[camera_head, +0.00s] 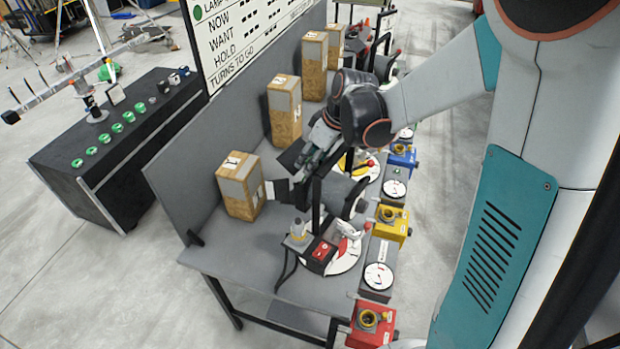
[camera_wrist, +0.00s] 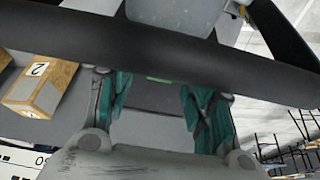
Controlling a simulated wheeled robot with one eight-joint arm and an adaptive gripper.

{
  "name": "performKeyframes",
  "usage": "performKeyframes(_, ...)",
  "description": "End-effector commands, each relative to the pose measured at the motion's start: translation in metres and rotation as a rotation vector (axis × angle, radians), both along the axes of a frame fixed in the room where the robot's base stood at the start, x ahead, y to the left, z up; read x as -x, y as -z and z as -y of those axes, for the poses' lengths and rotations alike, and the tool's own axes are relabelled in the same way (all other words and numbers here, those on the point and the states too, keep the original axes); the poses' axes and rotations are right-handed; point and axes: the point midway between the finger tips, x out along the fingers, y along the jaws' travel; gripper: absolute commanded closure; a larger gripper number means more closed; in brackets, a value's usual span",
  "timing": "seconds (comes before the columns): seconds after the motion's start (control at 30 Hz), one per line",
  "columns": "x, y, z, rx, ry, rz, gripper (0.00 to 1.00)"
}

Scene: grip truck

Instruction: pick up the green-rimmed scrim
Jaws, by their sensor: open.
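A green strip (camera_wrist: 160,79) shows in the wrist view beyond and between my fingers, along a dark flat panel; it may be the green-rimmed scrim, but most of it is hidden. My gripper (camera_wrist: 158,100) is open, with its teal-lined fingers apart and nothing visibly held between them. In the head view my gripper (camera_head: 308,158) is over the grey bench, beside a dark square panel (camera_head: 290,153). A second dark panel (camera_head: 278,190) sits lower, near a box. No green rim can be made out on either panel there.
A dark bar (camera_wrist: 150,45) crosses the wrist view close to the camera. Several cardboard boxes (camera_head: 240,186) stand along the bench's back panel. A black post (camera_head: 317,195) rises near my gripper. Dials and coloured units (camera_head: 390,223) line the bench's right edge.

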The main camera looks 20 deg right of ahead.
Motion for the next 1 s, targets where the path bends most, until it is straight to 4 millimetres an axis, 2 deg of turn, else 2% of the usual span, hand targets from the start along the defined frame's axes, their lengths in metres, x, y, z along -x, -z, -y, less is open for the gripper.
performKeyframes(0.07, 0.000, 0.000, 0.000, 0.000, 0.000, 0.000, 0.54)
performKeyframes(0.27, 0.000, 0.000, 0.000, 0.000, 0.000, 0.000, 0.99)
performKeyframes(0.73, 0.000, -0.005, 0.000, 0.000, 0.000, 0.000, 0.99)
performKeyframes(0.87, 0.000, -0.017, 0.000, 0.000, 0.000, 0.000, 0.99)
performKeyframes(1.0, 0.000, -0.038, 0.000, 0.000, 0.000, 0.000, 0.99)
